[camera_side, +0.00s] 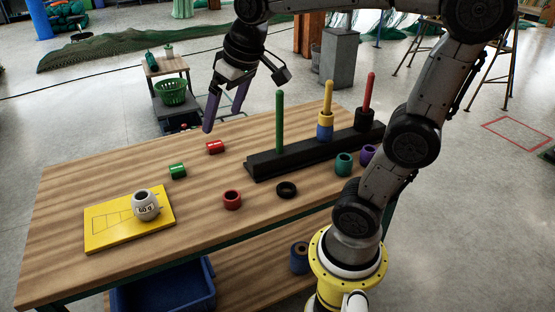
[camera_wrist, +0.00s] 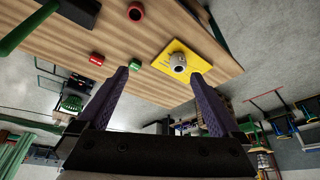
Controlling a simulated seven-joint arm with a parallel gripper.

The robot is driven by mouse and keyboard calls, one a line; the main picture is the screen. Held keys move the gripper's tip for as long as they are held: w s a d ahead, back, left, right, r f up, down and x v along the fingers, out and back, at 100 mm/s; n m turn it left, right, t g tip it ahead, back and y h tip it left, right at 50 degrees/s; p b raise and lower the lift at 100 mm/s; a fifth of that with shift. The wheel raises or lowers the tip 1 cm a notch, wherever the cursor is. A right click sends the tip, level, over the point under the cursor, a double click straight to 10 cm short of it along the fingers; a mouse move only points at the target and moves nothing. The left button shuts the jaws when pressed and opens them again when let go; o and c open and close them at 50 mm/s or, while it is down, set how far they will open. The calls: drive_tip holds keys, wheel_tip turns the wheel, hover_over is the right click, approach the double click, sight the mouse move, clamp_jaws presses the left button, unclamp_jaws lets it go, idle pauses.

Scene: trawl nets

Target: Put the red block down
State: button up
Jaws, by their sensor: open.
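The red block (camera_side: 215,147), with a white mark on it, lies on the wooden table near its far edge. In the wrist view the red block (camera_wrist: 97,59) shows left of my left finger, outside the space between the fingers. My gripper (camera_side: 224,117) is open and empty, with its purple fingers spread. It hangs above the far edge of the table, apart from the red block. In the wrist view nothing is between the fingertips of my gripper (camera_wrist: 161,75).
A green block (camera_side: 177,171), a red ring (camera_side: 231,198) and a black ring (camera_side: 286,189) lie nearby. A black peg base (camera_side: 265,168) carries green, yellow and red pegs. A yellow board (camera_side: 107,232) bears a white pot (camera_side: 146,205). The table's left far area is bare.

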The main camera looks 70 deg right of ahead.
drive_tip(key=s+a+f+n, duration=0.1)
drive_tip(key=s+a+f, duration=0.1)
drive_tip(key=s, duration=0.4)
drive_tip(key=s+a+f+n+t, duration=0.1)
drive_tip(key=s+a+f, duration=0.1)
drive_tip(key=s+f, duration=0.2)
drive_tip(key=s, duration=0.2)
drive_tip(key=shift+s+a+y, duration=0.3)
drive_tip(key=shift+a+y, duration=0.05)
drive_tip(key=shift+y, duration=0.05)
idle(0.3)
